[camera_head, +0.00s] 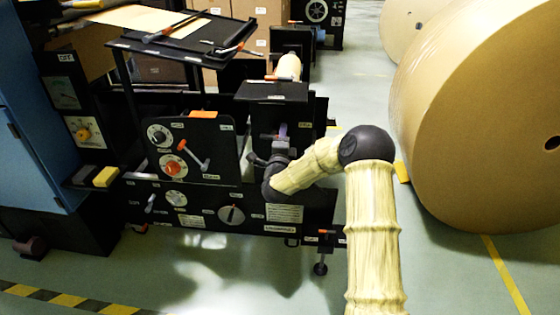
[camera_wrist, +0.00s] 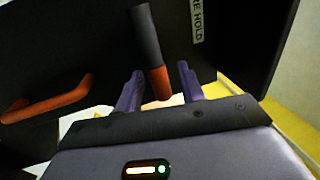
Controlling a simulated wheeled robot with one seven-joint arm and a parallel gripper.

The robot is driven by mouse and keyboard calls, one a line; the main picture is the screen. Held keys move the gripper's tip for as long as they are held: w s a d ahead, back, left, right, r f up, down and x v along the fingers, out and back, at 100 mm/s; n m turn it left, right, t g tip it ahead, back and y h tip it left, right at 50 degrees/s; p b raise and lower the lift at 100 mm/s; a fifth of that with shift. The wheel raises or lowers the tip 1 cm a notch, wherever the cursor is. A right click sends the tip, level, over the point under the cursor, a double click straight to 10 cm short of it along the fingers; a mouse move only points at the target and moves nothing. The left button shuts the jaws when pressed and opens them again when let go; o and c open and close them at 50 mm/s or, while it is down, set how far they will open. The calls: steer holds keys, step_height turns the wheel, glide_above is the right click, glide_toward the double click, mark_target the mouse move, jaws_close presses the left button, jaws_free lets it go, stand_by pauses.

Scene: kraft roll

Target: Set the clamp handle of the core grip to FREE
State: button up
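A lever handle (camera_wrist: 147,40) with a black shaft and an orange-red end hangs from the top of the wrist view, beside a white label (camera_wrist: 198,20) of which "E HOLD" is readable. I take it for the clamp handle of the core grip. My gripper (camera_wrist: 160,72) is open. Its two purple fingers stand on either side of the handle's orange end, with a gap on each side. In the head view my gripper (camera_head: 283,134) is at the dark machine (camera_head: 250,178), below its flat top; the handle cannot be made out there. No FREE mark is readable.
An orange bar handle (camera_wrist: 45,99) is at the left of the wrist view. In the head view, a panel with knobs and a red-ended lever (camera_head: 193,152) stands left of my gripper. A large kraft roll (camera_head: 480,120) stands at the right. Floor is open in front.

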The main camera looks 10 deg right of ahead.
steer(key=p+v, duration=0.1)
steer(key=v, duration=1.5)
steer(key=shift+s, duration=0.15)
steer(key=shift+a+f, duration=0.1)
steer(key=s+a+f+n+g+y, duration=0.2)
steer(key=a+n+g+y, duration=0.4)
steer(key=n, duration=0.6)
steer(key=s+d+n+g, duration=0.4)
steer(key=s+n+g, duration=0.1)
steer(key=s, duration=0.6)
steer(key=s+d+n+g, duration=0.4)
steer(key=s+n+g, duration=0.1)
steer(key=s, duration=0.6)
step_height(320, 180, up, 33)
steer(key=p, duration=3.3)
steer(key=shift+s+g+p, duration=0.25)
steer(key=shift+g+p, duration=0.05)
steer(key=shift+p, duration=0.05)
